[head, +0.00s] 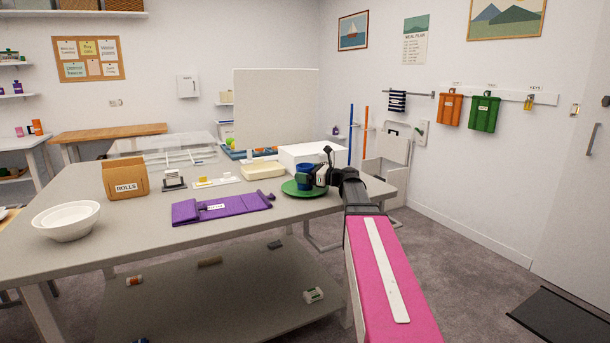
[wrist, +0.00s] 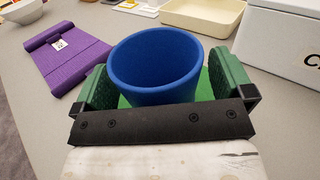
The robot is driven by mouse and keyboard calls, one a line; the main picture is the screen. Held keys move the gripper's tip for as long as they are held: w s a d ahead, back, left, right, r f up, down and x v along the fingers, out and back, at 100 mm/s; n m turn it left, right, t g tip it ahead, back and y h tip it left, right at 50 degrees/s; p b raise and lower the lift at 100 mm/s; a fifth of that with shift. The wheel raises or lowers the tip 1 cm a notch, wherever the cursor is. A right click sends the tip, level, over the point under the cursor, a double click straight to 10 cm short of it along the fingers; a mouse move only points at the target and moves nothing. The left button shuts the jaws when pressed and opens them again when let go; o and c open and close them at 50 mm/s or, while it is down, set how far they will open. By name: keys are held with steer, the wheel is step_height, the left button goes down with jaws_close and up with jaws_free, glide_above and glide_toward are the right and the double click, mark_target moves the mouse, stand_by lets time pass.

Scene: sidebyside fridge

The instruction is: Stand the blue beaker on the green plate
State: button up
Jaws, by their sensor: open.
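The blue beaker (head: 305,177) stands upright over the green plate (head: 297,189) near the right end of the grey table. In the wrist view the beaker (wrist: 157,65) sits between the two fingers of my gripper (wrist: 170,88), with its open rim up. The fingers are open, one on each side of the beaker. Green of the plate (wrist: 204,87) shows beside and below the beaker. The beaker's base is hidden behind the gripper, so the exact contact with the plate cannot be seen.
A purple folded case (head: 222,208) lies left of the plate. A white box (head: 312,157) and a cream tray (head: 262,170) stand behind it. White bowls (head: 66,221) and a brown rolls box (head: 125,179) are farther left. The table's front edge is close to the plate.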

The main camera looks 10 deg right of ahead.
steer(key=v, duration=1.1)
steer(key=shift+s+d, duration=0.2)
steer(key=shift+s, duration=0.05)
